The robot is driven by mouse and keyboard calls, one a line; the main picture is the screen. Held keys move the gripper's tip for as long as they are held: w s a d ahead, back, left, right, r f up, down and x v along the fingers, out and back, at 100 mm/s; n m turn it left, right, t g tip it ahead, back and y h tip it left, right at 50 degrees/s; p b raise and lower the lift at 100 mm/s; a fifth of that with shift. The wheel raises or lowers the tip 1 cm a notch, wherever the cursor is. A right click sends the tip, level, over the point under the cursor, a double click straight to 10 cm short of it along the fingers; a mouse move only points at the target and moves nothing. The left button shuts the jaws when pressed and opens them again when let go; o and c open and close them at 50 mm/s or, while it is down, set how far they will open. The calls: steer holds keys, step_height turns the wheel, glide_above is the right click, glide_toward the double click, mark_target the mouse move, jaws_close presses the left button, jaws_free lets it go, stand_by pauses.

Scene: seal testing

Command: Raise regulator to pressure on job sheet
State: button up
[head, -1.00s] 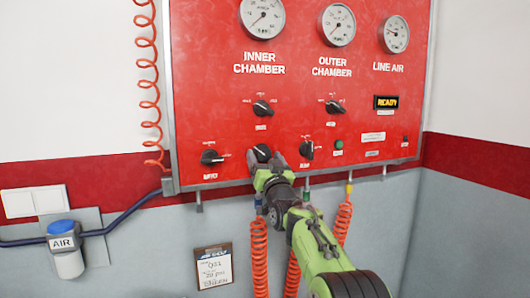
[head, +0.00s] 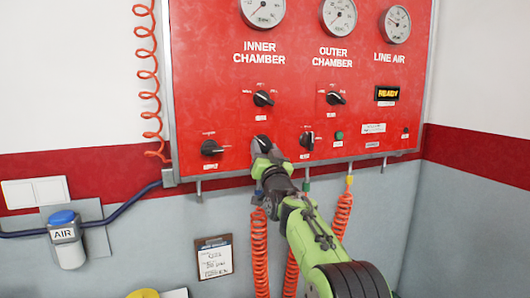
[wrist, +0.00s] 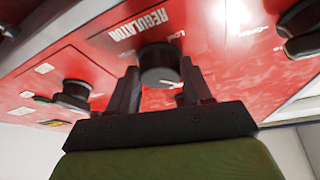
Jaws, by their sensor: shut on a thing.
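The regulator knob (wrist: 160,66) is black with a white pointer mark, below the word REGULATOR, which reads upside down in the wrist view. My gripper (wrist: 158,85) has one finger on each side of this knob and is shut on it. In the head view my gripper (head: 265,158) covers most of the knob at the panel's lower middle. The job sheet (head: 214,262) is on a clipboard on the grey wall below; its handwriting is too small to read. Gauges for the inner chamber (head: 262,10), outer chamber (head: 338,16) and line air (head: 396,24) are at the top.
Other black knobs sit close by on the red panel (head: 205,50), at left (head: 211,147) and right (head: 306,140). The display (head: 387,93) shows READY. Orange coiled hoses (head: 259,250) hang below. A blue-capped AIR valve (head: 64,227) is on the left wall.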

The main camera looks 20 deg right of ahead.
steer(key=m+h, duration=0.1)
steer(key=m, duration=0.1)
steer(key=m+g+h, duration=0.1)
steer(key=m, duration=0.2)
steer(key=m+g+h, duration=0.1)
steer(key=m, duration=0.2)
steer(key=shift+a+r, duration=0.15)
steer(key=shift+a, duration=0.1)
steer(key=o, duration=1)
steer(key=shift+o, duration=0.2)
steer(key=shift+s+b, duration=0.1)
steer(key=shift+b, duration=0.25)
steer(key=shift+s+a+f+b, duration=0.1)
steer(key=shift+s+f+b, duration=0.15)
steer(key=shift+b, duration=0.1)
steer(key=b+v, duration=0.7)
steer(key=v, duration=0.8)
steer(key=shift+r+b, duration=0.3)
steer(key=shift+b, duration=0.05)
